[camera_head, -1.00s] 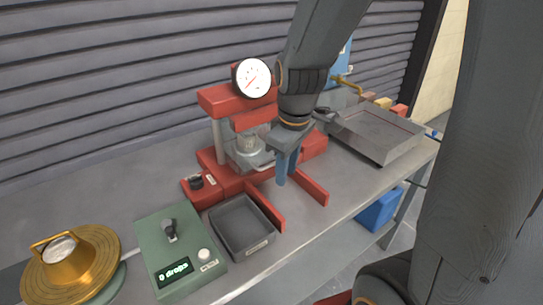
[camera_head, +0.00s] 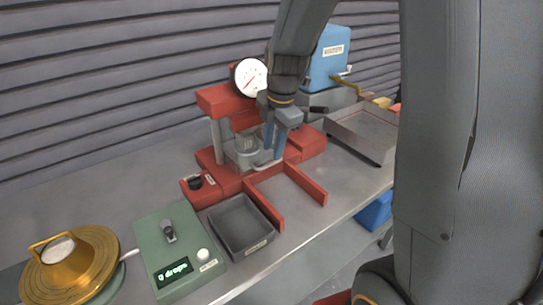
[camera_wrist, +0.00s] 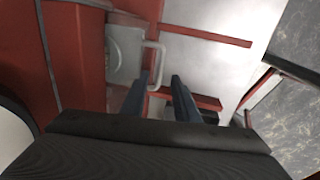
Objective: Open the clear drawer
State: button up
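The clear drawer (camera_head: 240,158) sits low in the red press (camera_head: 222,102), below the dial, with a round clear vessel above it. Its pale handle (camera_head: 266,165) points to the front right. In the wrist view, the drawer's grey front (camera_wrist: 124,52) and its looped handle (camera_wrist: 157,66) lie just ahead of the fingers. My gripper (camera_head: 274,143) is at the handle, its two blue fingers pointing down. In the wrist view my gripper (camera_wrist: 163,88) is open, with a gap between the fingers. The left finger overlaps the handle's near end; I cannot tell whether they touch.
Two red rails (camera_head: 305,184) stick out from the press. A grey tray (camera_head: 241,226) and a green control box (camera_head: 178,249) stand front left, with a gold round device (camera_head: 72,268) beyond. A metal pan (camera_head: 365,132) is at right. The bench between the rails is clear.

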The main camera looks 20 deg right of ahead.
aim_at(271, 165)
jog(key=shift+w+a+f+p, duration=0.1)
jog(key=shift+w+f+p, duration=0.15)
jog(key=shift+f, duration=0.9)
jog(key=shift+w+a+f+p, duration=0.1)
jog(key=shift+w+f+p, duration=0.1)
jog(key=shift+f, duration=0.95)
jog(key=shift+c, duration=0.3)
grip_shut()
